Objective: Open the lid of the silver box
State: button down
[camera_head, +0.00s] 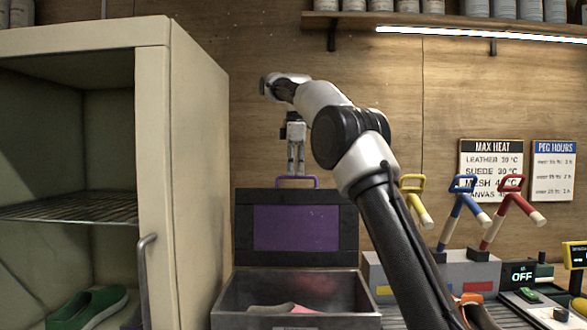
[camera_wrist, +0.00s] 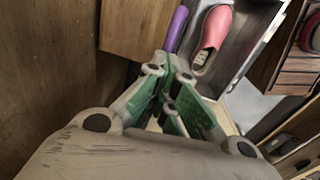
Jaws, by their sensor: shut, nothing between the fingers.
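The silver box (camera_head: 297,320) stands in the lower middle of the head view. Its dark lid (camera_head: 346,225) stands upright at the back, with a purple panel facing me and a purple handle (camera_head: 310,181) along the top edge. My gripper (camera_head: 296,172) hangs pointing down at the lid's top, by the handle. In the wrist view my gripper (camera_wrist: 172,72) is shut with nothing held, and the handle (camera_wrist: 176,28) shows just beyond the fingertips. I cannot tell whether they touch. A pink shoe (camera_wrist: 213,35) lies inside the open box; it shows partly in the head view.
A beige cabinet (camera_head: 200,170) with a wire shelf and a green shoe (camera_head: 88,308) stands close on the left. Yellow, blue (camera_head: 467,205) and red handled tools stand on a grey block at right. A wooden wall is behind the lid.

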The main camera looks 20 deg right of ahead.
aim_at(296, 177)
jog(key=shift+w+d+f+g, duration=0.1)
jog(key=shift+w+f+g, duration=0.1)
jog(key=shift+f, duration=0.45)
jog(key=shift+w+d+f+g, duration=0.1)
jog(key=shift+f+g, duration=0.1)
jog(key=shift+f, duration=0.45)
jog(key=c, duration=2.2)
grip_release()
jog(key=o, duration=0.6)
jog(key=shift+o, duration=1.2)
jog(key=shift+w+d+f, duration=0.15)
jog(key=shift+w+f, duration=0.1)
jog(key=shift+w, duration=0.15)
jog(key=shift+o, duration=0.2)
jog(key=shift+r, duration=0.1)
jog(key=shift+c, duration=0.2)
jog(key=shift+r, duration=0.1)
jog(key=shift+c, duration=0.3)
